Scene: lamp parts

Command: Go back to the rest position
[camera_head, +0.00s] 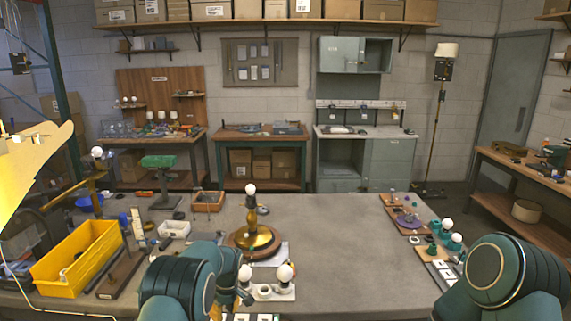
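A brass lamp base (252,240) stands upright on a round wooden foot near the middle of the workbench (340,235), with a white bulb (251,189) at its top. My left arm comes in at the bottom, and the dark end of my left gripper (244,296) shows partly beside a white holder (266,292) with two white bulbs. The gripper is apart from the lamp; its fingers are too small and hidden to tell whether they are open. My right arm shows at the lower right; its gripper is out of view.
A yellow bin (78,257) stands at the left of the bench. A white tray (174,230) and a wooden box (207,201) sit behind my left arm. Wooden trays (400,212) with parts and white bulbs lie at the right. The bench right of the lamp is clear.

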